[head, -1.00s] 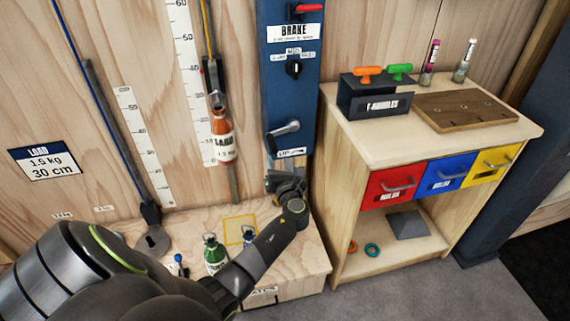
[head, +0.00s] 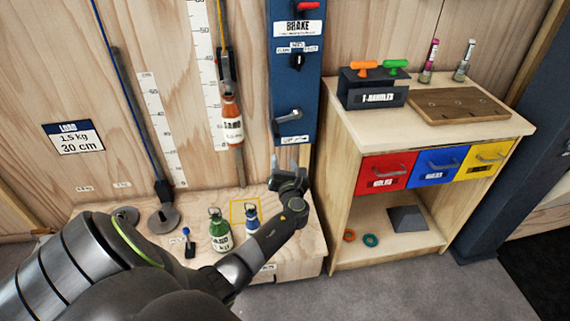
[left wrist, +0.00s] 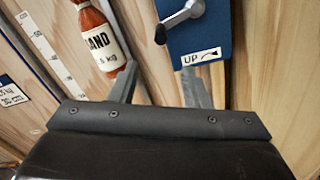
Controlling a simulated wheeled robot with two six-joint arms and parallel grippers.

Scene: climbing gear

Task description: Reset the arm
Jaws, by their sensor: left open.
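My left gripper (head: 289,166) is open and empty. It is in front of the lower end of the blue brake panel (head: 294,75), below the crank handle (head: 289,115). In the left wrist view the two fingers (left wrist: 160,78) stand apart. The handle (left wrist: 178,20) and the "UP" label (left wrist: 200,57) are beyond them. The red-brown sand bottle (head: 232,120) hangs left of the panel. It also shows in the left wrist view (left wrist: 98,40), beyond the left finger. My right gripper is in neither view.
A low wooden platform (head: 305,247) holds a green bottle (head: 220,232), a blue bottle (head: 252,219) and a round grey weight (head: 163,219). On the right, a wooden cabinet (head: 345,215) has red, blue and yellow drawers. A T-handle holder (head: 372,90) stands on it.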

